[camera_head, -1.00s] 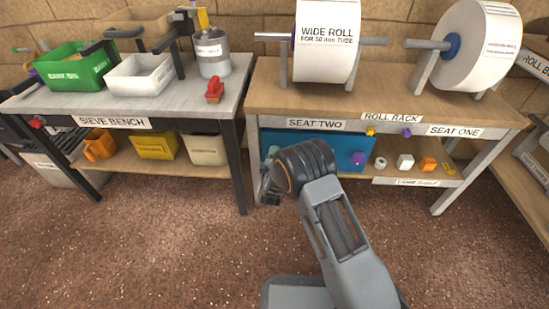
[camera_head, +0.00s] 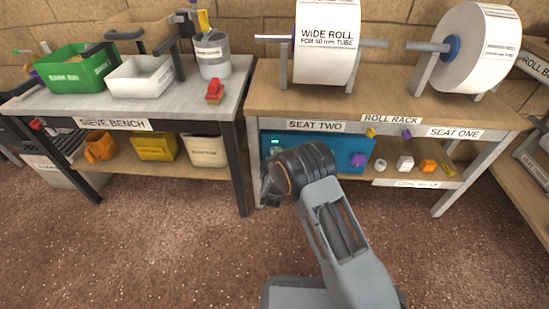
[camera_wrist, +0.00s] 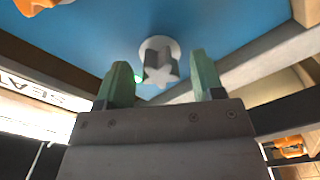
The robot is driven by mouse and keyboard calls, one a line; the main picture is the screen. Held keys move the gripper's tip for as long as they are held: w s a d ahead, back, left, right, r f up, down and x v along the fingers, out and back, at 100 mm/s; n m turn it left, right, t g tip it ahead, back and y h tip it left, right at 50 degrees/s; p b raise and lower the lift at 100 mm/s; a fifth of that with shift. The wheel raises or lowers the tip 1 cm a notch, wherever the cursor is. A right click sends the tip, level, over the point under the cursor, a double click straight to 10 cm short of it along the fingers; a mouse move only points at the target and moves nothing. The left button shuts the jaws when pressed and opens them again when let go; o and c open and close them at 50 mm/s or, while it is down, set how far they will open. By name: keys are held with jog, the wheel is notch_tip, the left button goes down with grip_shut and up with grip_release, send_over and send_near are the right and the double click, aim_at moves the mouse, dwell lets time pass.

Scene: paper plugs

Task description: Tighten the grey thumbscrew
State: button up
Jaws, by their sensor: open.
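My gripper (camera_wrist: 161,80) is open, with one green fingertip on each side of the thumbscrew and a visible gap on both sides. I cannot tell how deep the fingertips reach along it. In the head view the blue panel (camera_head: 340,150) sits under the roll rack, and my arm covers part of it. The thumbscrew is not clear there.
A small green light (camera_wrist: 138,79) glows beside the thumbscrew. A grey rack beam (camera_wrist: 250,65) runs close to my right fingertip. The sieve bench (camera_head: 180,100) stands left; the floor in front is clear.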

jog(key=shift+s+p, duration=0.45)
jog(key=shift+s, duration=1.5)
jog(key=n+p, duration=0.3)
jog(key=n, duration=0.9)
jog(key=shift+w+b, duration=0.9)
jog(key=shift+w, duration=1.1)
